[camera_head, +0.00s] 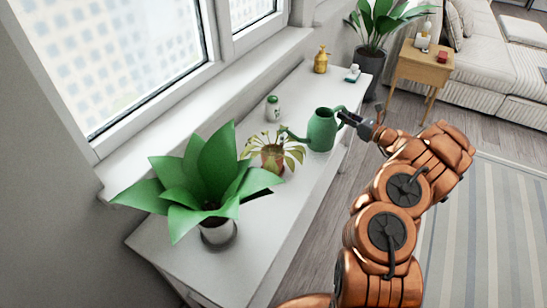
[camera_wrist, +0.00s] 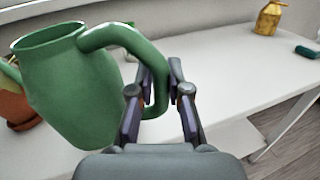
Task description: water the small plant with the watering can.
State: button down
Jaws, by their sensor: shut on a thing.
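The green watering can (camera_head: 321,130) is at the right side of the small plant, with its spout pointing left toward the plant. In the wrist view the can (camera_wrist: 75,85) looks tilted, and its handle runs between the fingers. My gripper (camera_head: 362,124) is shut on that handle; its fingers also show in the wrist view (camera_wrist: 160,95). The small plant (camera_head: 272,150) has drooping yellow-green leaves and a brown pot. Part of this pot (camera_wrist: 14,105) shows at the left edge of the wrist view. I cannot tell whether the can touches the table.
The white table (camera_head: 255,245) stands along the window wall. A large green plant (camera_head: 205,180) is at its near end. A green-and-white bottle (camera_head: 273,108) stands behind the small plant. A yellow bottle (camera_head: 321,62) and a small green item (camera_head: 352,74) are at the far end.

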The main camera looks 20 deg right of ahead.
jog(key=shift+h, duration=0.4)
jog(key=d+f, duration=0.1)
jog(key=d, duration=0.1)
jog(key=d+f+b, duration=0.1)
jog(key=shift+s+d, duration=0.2)
jog(key=shift+d, duration=0.15)
jog(key=shift+s+a+r+n+b, duration=0.75)
jog(key=shift+a+r+n, duration=1.5)
jog(key=shift+r, duration=2.8)
jog(key=w+d+f+m+p, duration=0.1)
jog(key=d+f+m, duration=0.3)
jog(key=f, duration=0.6)
jog(key=shift+w+d+m, duration=0.25)
jog(key=shift+m, duration=0.2)
